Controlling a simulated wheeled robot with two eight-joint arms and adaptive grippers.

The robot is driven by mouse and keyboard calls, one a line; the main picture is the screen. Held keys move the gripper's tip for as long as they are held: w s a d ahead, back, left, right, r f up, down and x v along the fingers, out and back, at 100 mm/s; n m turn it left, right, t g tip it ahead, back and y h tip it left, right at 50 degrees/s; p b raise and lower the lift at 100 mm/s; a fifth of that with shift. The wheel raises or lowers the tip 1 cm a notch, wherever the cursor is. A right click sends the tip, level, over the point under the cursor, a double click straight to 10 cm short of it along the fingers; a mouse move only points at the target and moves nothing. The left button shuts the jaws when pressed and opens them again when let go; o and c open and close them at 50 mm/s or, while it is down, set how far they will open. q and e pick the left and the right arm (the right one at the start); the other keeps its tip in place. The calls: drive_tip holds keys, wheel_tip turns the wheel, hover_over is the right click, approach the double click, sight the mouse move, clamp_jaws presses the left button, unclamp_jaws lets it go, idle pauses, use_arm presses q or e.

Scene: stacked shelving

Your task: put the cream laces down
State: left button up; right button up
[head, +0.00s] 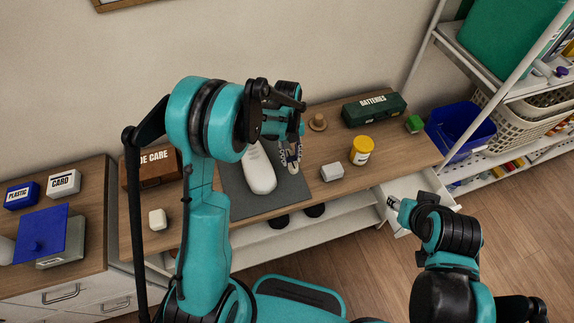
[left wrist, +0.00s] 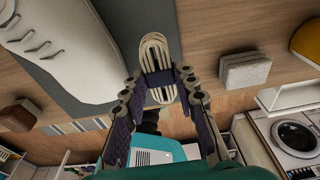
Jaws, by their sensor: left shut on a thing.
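The cream laces (left wrist: 154,52) are a looped bundle with a dark band across it, between the fingertips of my left gripper (left wrist: 160,82) in the left wrist view. The gripper is shut on them. In the head view my left gripper (head: 290,155) is over the right part of the grey mat (head: 238,203), right of the white shoe (head: 257,170); its fingers largely hide the laces there. I cannot tell whether the laces touch the mat. My right gripper (head: 394,203) is by the open drawer (head: 412,184) at the right; its fingers are too small to read.
A white block (head: 331,172), yellow jar (head: 361,150), wooden knob-like piece (head: 318,122) and green batteries box (head: 374,108) stand right of the mat. A brown shoe care box (head: 160,172) and small white item (head: 157,219) are left. Bare wood shows between the mat and jar.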

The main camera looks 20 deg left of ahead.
use_arm(q)
drive_tip(key=shift+s+a+f, duration=0.35)
drive_tip(key=shift+a+f, duration=0.05)
drive_tip(key=shift+f+b, duration=0.55)
drive_tip(key=shift+f, duration=1.35)
drive_tip(key=shift+f, duration=0.2)
drive_tip(key=o, duration=0.9)
drive_tip(key=shift+o, duration=0.2)
drive_tip(key=shift+r, duration=0.1)
drive_tip(key=shift+r, duration=0.1)
